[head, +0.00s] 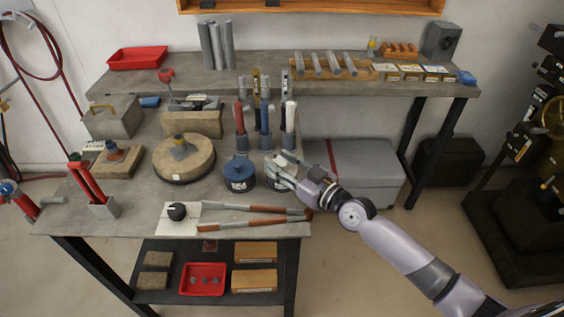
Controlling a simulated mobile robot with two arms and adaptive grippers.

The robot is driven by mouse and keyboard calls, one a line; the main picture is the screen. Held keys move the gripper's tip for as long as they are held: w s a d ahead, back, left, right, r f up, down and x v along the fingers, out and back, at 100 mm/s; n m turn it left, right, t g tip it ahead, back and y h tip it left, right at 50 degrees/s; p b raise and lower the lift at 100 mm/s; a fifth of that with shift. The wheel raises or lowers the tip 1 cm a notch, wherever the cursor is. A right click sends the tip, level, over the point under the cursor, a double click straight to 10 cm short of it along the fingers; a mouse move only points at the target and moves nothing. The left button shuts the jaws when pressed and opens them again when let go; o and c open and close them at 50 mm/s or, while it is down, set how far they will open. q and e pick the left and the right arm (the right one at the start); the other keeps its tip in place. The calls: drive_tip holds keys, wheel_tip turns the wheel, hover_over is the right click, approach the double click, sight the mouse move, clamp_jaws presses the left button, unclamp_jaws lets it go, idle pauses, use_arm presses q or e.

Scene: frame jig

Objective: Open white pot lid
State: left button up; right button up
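A small pot (281,159), pale with a light top, stands near the right edge of the bench, right of a dark blue lidded pot (239,173). My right gripper (279,175) comes in from the right, and its fingers are at this pale pot, covering much of its front and top. I cannot tell whether the fingers touch the lid or grip it. The lid's knob is hidden or too small to make out. My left gripper is not in view.
Cylindrical holders with coloured-handled tools (264,122) stand just behind the pots. A round stone-coloured disc (184,160) lies to the left. Long-handled red and grey tongs (255,218) lie in front. A grey chest (352,172) stands behind my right arm.

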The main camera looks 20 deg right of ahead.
drive_tip(key=shift+c, duration=0.6)
clamp_jaws()
